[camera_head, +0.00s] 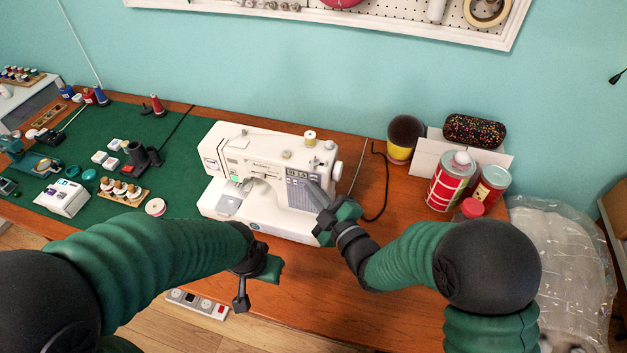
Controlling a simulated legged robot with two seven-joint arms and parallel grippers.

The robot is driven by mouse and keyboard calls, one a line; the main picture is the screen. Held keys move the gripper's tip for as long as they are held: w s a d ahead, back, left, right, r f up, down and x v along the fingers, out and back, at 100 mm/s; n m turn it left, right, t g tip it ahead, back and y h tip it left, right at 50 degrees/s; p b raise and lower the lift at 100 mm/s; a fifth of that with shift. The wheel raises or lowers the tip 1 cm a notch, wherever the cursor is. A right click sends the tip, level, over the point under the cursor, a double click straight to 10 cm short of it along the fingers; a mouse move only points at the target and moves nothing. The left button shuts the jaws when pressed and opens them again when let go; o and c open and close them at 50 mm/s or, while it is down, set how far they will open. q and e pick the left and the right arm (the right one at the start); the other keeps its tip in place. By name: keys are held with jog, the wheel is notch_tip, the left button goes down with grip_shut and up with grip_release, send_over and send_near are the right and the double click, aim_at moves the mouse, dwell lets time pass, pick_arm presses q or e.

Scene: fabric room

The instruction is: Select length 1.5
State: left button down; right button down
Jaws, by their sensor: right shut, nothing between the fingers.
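A white sewing machine (262,165) stands on the wooden table, its grey control panel (299,190) on the right side of its front. A small dark display (297,171) is at the top of the panel; its digits are too small to read. My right gripper (313,188) is shut and empty, its fingertips at or just in front of the panel; I cannot tell if they touch it. The gripper and wrist hide the panel's lower right part. My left gripper (241,301) hangs low at the table's front edge, away from the machine; its finger opening does not show clearly.
A green mat (120,125) with spools, small boxes and tools covers the table's left side. Red tins (448,182), a dark-topped yellow container (404,138) and a white box stand at the right. A black cable (382,190) lies beside the machine. A power strip (197,303) is on the floor.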

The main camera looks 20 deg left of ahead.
jog(key=shift+s, duration=0.7)
jog(key=s+b, duration=0.1)
jog(key=s, duration=0.4)
jog(key=shift+a, duration=0.1)
dwell(0.4)
